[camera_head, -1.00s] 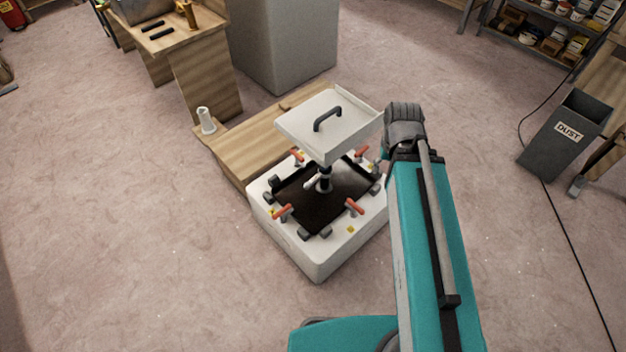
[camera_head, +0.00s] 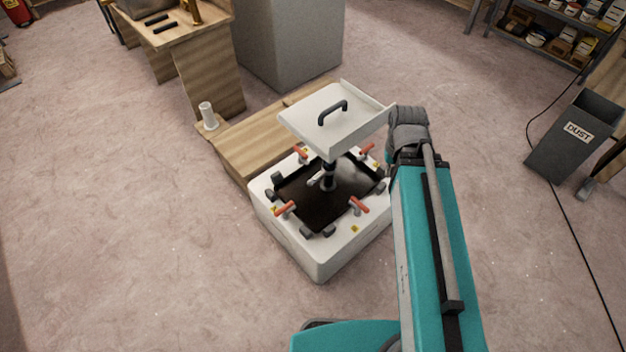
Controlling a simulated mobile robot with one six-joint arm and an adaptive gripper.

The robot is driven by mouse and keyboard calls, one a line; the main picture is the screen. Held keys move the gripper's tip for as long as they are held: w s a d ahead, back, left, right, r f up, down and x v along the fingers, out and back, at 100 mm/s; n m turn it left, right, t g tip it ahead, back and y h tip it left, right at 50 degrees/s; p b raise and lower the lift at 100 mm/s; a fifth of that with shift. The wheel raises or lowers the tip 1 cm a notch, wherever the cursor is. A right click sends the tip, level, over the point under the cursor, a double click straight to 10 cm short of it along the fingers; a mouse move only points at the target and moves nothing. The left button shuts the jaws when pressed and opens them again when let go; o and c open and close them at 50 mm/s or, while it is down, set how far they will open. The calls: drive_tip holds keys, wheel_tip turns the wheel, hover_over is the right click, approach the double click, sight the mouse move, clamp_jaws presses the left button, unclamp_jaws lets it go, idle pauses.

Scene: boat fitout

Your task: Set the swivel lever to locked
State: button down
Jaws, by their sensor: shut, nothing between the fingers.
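A small pale lever (camera_head: 314,181) sticks out to the left from a dark upright post (camera_head: 330,174). I take it for the swivel lever; it is too small to tell its setting. The post stands in the black recessed panel (camera_head: 312,213) of a white box-shaped base (camera_head: 318,262). A tilted white tray-like panel (camera_head: 318,134) with a black handle (camera_head: 332,112) sits above the post and hides its top. My arm rises at the right, with its grey joint beside the white panel. My gripper is not visible; the arm's far end is hidden.
Several red-handled clamps (camera_head: 358,204) and grey blocks surround the black panel. A dust bin (camera_head: 570,138) stands right, with a cable (camera_head: 568,215) on the floor. Left floor is open.

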wheel_tip(320, 180, down, 26)
drive_tip(key=w+b, duration=0.2)
drive_tip(key=b, duration=2.3)
drive_tip(key=n+t+y+b, duration=0.6)
drive_tip(key=n+b, duration=0.4)
drive_tip(key=b, duration=0.3)
approach(317, 178)
drive_tip(key=shift+w+a+r, duration=0.4)
drive_tip(key=shift+w+a, duration=0.25)
drive_tip(key=shift+a, duration=0.15)
drive_tip(key=shift+f, duration=0.1)
drive_tip(key=b+x, duration=0.7)
drive_tip(key=x, duration=0.3)
drive_tip(key=shift+s+a, duration=0.1)
